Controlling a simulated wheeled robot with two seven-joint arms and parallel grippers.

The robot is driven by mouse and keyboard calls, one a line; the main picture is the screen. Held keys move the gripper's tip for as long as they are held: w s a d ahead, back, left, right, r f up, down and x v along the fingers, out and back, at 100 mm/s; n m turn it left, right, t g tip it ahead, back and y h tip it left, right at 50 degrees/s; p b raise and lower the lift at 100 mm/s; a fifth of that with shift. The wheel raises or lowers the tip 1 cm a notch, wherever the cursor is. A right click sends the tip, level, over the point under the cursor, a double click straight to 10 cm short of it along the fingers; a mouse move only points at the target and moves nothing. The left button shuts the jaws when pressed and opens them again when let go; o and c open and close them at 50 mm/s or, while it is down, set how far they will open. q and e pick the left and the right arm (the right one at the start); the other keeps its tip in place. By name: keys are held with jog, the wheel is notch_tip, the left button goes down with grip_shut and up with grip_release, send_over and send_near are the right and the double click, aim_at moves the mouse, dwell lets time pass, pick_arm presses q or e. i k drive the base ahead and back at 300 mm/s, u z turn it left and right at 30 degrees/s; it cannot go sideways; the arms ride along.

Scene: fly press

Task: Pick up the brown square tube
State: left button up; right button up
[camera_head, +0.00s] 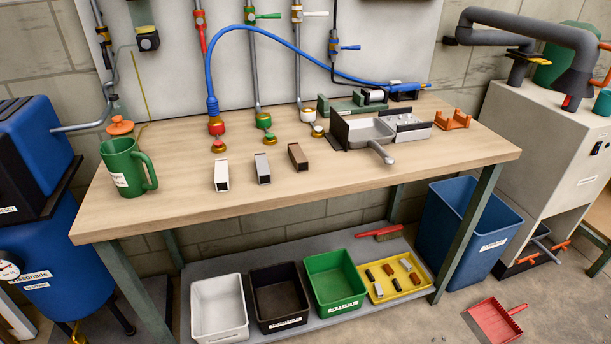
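The brown square tube (298,157) lies on the wooden workbench (400,165), in the middle of its top. It is the rightmost of three short square tubes and points toward the front edge, slightly angled. A grey tube (262,168) lies just left of it and a white tube (221,175) lies further left, with small gaps between them. Neither of my grippers shows in this view.
Valve fittings (264,121) and a blue hose (300,50) are behind. A green mug (122,168) stands at left. The bench front is clear.

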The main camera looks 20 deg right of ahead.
aim_at(300, 162)
jog(key=u, duration=0.05)
jog(key=k, duration=0.75)
jog(key=z, duration=0.75)
jog(key=i, duration=1.35)
jog(key=u, duration=0.25)
